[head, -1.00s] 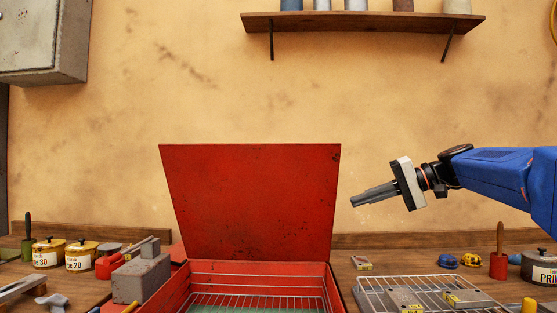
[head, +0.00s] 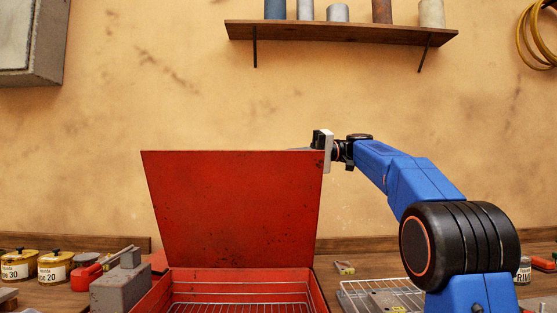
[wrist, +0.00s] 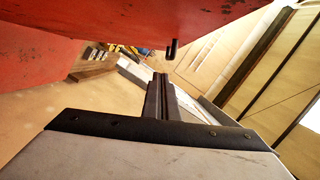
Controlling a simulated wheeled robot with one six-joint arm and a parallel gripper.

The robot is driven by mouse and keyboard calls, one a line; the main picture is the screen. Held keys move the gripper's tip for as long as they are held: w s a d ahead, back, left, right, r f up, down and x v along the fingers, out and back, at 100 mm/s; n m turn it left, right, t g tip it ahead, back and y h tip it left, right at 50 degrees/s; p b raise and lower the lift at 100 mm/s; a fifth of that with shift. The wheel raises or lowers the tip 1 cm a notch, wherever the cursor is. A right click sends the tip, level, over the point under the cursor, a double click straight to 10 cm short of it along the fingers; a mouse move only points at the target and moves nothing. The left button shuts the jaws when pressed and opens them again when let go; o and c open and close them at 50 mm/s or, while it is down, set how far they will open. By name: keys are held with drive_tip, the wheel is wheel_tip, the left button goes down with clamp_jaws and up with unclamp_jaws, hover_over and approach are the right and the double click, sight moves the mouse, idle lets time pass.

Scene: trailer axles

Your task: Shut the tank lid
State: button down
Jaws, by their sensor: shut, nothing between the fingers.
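The red tank (head: 319,289) stands on the bench with a wire rack inside. Its red lid (head: 232,208) is open and stands nearly upright at the back of the tank. My gripper (wrist: 160,82) is shut and empty. In the head view it is at the lid's upper right corner, with its fingers mostly hidden behind the lid's top edge. In the wrist view the lid's red underside or back (wrist: 100,18) fills the top, close above the fingers. I cannot tell whether the fingers touch the lid.
A wire rack (head: 385,296) lies to the right. A shelf (head: 340,33) with cans hangs high on the wall. The wall area above the lid is clear.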

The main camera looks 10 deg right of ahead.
hover_over(258, 183)
drive_tip(key=w, duration=0.4)
drive_tip(key=shift+s+d+f, duration=0.3)
drive_tip(key=shift+s+f, duration=0.4)
drive_tip(key=shift+f, duration=0.15)
drive_tip(key=shift+s+a+f, duration=0.2)
drive_tip(key=shift+s+f, duration=0.3)
drive_tip(key=shift+s, duration=0.3)
